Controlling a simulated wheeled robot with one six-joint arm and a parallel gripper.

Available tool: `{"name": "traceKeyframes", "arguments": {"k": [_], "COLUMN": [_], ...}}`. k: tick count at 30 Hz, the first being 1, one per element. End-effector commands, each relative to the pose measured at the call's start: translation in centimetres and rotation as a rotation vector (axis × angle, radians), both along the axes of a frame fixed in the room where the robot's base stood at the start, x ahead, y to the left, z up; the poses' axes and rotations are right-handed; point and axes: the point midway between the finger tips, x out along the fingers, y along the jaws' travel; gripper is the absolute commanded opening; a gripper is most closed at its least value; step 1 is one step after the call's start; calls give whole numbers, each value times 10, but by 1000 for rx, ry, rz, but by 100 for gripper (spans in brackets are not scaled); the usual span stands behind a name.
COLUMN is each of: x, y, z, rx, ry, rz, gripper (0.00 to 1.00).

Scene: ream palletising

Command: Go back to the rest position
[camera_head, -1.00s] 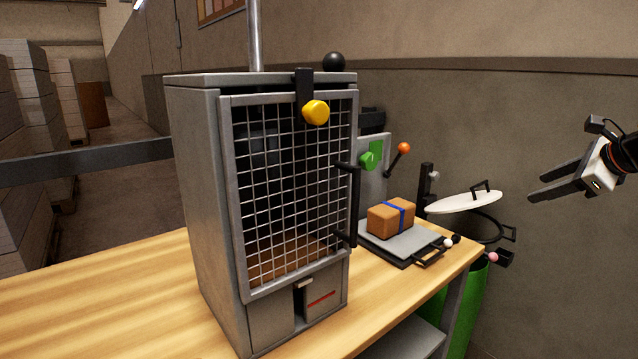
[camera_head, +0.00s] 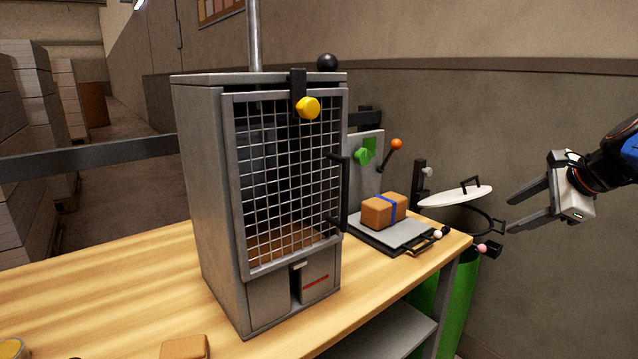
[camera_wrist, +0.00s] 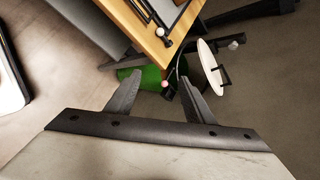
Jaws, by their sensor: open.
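My gripper (camera_head: 512,209) is at the right of the head view, in the air in front of the wall. It is open and empty, with its fingers pointing left toward the white lid. In the wrist view the two dark fingers (camera_wrist: 157,92) are spread apart with nothing between them. Beyond them the wrist view shows the green bin (camera_wrist: 150,75), the white lid (camera_wrist: 209,66) and the table corner. My gripper looks apart from all of these.
A grey caged machine (camera_head: 270,190) stands on the wooden table (camera_head: 110,285). A brown block with a blue band (camera_head: 384,210) rests on a grey plate (camera_head: 400,232). The white lid (camera_head: 455,194) is tilted above the green bin (camera_head: 460,300). Another brown block (camera_head: 185,347) lies at the front.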

Motion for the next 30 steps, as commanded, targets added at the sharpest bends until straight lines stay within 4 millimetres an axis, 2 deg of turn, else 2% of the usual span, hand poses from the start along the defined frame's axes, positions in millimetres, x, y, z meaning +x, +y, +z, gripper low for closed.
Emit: {"name": "traceKeyframes", "arguments": {"k": [5, 9, 15, 19, 24, 30], "x": [-30, -66, -120, -155, -192, -214], "y": [46, 83, 119, 133, 140, 141], "z": [-29, -62, -107, -137, -170, -191], "rx": [-178, -367, -637, -808, -1005, -1134], "ry": [25, 44, 53, 51, 37, 27], "rz": [216, 454, 807, 1044, 1319, 1501], "gripper": [48, 48, 48, 48, 48, 48]}}
